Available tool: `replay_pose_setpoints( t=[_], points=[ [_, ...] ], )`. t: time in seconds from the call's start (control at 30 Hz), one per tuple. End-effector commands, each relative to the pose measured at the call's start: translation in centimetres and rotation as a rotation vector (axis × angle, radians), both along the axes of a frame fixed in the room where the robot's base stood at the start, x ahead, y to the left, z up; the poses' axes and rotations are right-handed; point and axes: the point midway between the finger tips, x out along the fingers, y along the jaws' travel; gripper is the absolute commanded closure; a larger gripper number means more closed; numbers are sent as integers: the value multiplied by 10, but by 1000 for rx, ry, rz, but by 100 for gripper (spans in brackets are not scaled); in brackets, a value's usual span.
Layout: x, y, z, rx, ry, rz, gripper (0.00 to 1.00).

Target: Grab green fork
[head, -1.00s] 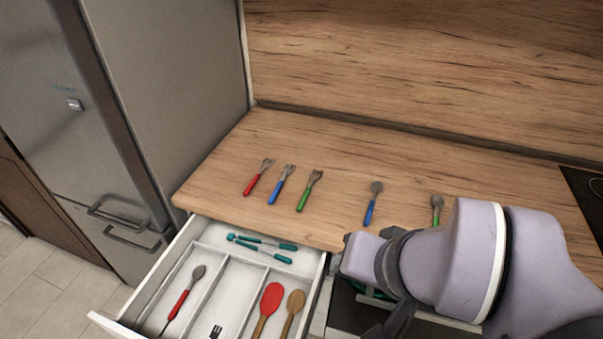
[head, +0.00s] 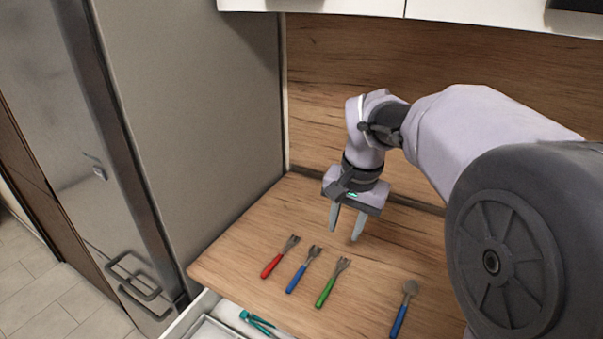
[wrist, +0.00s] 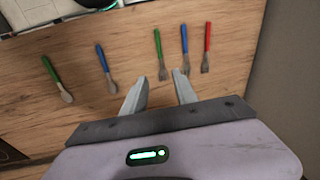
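The green fork (head: 333,283) lies on the wooden countertop, with its metal tines toward the back wall and its green handle toward the front edge. In the wrist view the green fork (wrist: 159,54) lies just beyond my fingertips, its tines close to the gap between them. My gripper (head: 345,236) points down above the counter, behind the fork. In the wrist view my gripper (wrist: 160,78) has its two fingers apart with nothing between them.
A blue fork (head: 303,270) and a red fork (head: 280,257) lie left of the green fork. A blue spoon (head: 403,308) lies to its right. A green spoon (wrist: 56,79) shows in the wrist view. The fridge (head: 190,110) stands left, the open drawer (head: 212,317) below.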

Motion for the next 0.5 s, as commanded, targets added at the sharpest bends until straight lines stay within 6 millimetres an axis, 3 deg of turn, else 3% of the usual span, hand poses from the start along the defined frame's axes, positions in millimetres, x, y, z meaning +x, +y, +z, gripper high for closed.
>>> replay_pose_setpoints(
  t=[0.1, 0.2, 0.37, 0.5],
  points=[
    [44, -9, -29, -22, 82, -38, 65],
    [68, -16, -53, -39, 129, -64, 65],
    [79, -19, -80, -48, 154, -79, 65],
    [79, -18, -124, -48, 155, -79, 65]
  ],
)
